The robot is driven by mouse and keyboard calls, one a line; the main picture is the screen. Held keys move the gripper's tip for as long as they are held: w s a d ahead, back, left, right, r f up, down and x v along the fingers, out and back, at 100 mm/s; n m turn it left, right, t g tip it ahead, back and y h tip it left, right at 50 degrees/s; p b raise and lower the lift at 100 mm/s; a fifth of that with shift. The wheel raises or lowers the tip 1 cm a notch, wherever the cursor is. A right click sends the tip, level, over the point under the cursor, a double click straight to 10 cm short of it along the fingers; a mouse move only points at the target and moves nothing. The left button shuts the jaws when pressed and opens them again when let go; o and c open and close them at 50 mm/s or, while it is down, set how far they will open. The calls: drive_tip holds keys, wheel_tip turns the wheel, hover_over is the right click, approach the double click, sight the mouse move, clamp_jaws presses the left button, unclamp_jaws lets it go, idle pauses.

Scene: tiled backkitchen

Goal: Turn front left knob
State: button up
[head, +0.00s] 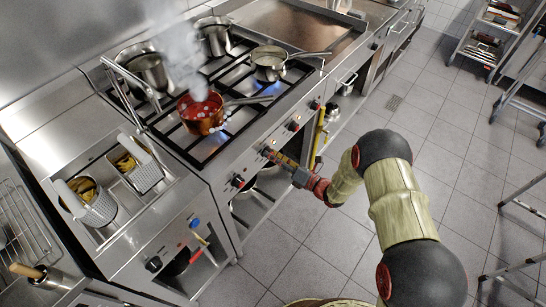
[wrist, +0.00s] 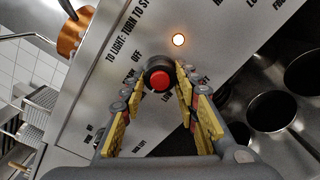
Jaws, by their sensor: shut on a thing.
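My gripper (head: 269,154) is at the front panel of the range (head: 228,167), with its fingers pointing at the panel. In the wrist view its yellow-padded fingers (wrist: 167,85) are closed around a dark knob with a red centre (wrist: 159,80). An OFF mark is printed beside this knob, and an orange light glows just above it. Another dark knob (head: 238,182) is on the panel to the left of my gripper, and further knobs (head: 293,126) are to the right. In the head view my gripper hides the held knob.
A copper pot (head: 201,117) with steam stands on a front burner, with blue flame under it. A steel saucepan (head: 269,62) and two pots stand on other burners. A fryer with two baskets (head: 97,205) is at left. Tiled floor lies open at right, with racks beyond.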

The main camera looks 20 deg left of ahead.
drive_tip(key=n+b, duration=0.2)
drive_tip(key=n, duration=0.8)
drive_tip(key=shift+w+f+n, duration=0.1)
drive_tip(key=shift+f+n, duration=0.05)
drive_tip(key=shift+n, duration=0.15)
drive_tip(key=shift+b, duration=0.3)
drive_tip(key=o, duration=1.1)
drive_tip(key=shift+o, duration=0.2)
drive_tip(key=shift+d, duration=0.2)
drive_tip(key=v, duration=1.1)
drive_tip(key=shift+s+d, duration=0.2)
drive_tip(key=shift+d, duration=0.1)
